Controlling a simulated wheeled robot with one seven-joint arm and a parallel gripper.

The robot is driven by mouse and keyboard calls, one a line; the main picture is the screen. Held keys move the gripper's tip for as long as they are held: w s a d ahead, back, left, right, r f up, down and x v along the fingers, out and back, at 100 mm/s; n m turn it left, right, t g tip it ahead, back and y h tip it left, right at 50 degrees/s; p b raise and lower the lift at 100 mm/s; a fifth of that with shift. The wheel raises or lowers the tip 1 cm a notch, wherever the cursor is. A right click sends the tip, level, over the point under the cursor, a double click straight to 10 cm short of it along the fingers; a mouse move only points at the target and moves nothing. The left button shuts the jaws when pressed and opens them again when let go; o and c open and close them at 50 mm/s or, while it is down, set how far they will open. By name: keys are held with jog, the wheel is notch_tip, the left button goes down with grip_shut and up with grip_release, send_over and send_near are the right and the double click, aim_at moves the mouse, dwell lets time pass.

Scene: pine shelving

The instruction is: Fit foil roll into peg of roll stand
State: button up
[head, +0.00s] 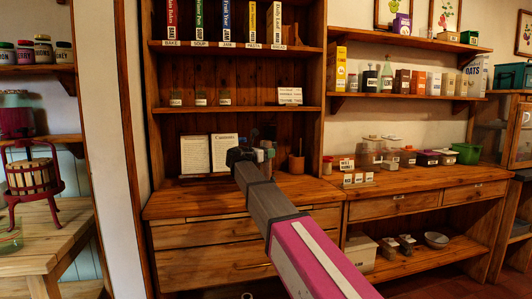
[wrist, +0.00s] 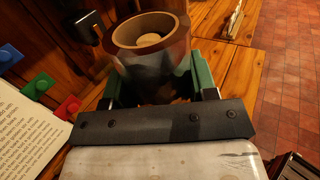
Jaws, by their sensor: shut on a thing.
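My gripper (wrist: 160,78) has green fingers, one on each side of the foil roll (wrist: 150,62), and is shut on it. The roll is a short dark, shiny cylinder with a brown cardboard rim facing up toward the wrist camera. A pale round wooden surface shows inside its core; I cannot tell whether it is the peg. In the head view my gripper (head: 260,155) is over the counter, mostly hidden behind my arm. A brown wooden upright piece (head: 296,162) stands right of it; I cannot tell if it is the roll stand.
The wooden counter (head: 190,203) lies below, with shelves of jars and books above. Printed pages (head: 195,156) stand left of my gripper. Blue, green and red blocks (wrist: 40,85) show at left in the wrist view. A small wooden rack (wrist: 235,20) stands beyond the roll.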

jog(key=shift+f, duration=0.85)
jog(key=o, duration=1.4)
jog(key=v, duration=1)
jog(key=shift+s+a, duration=0.3)
jog(key=shift+s, duration=0.1)
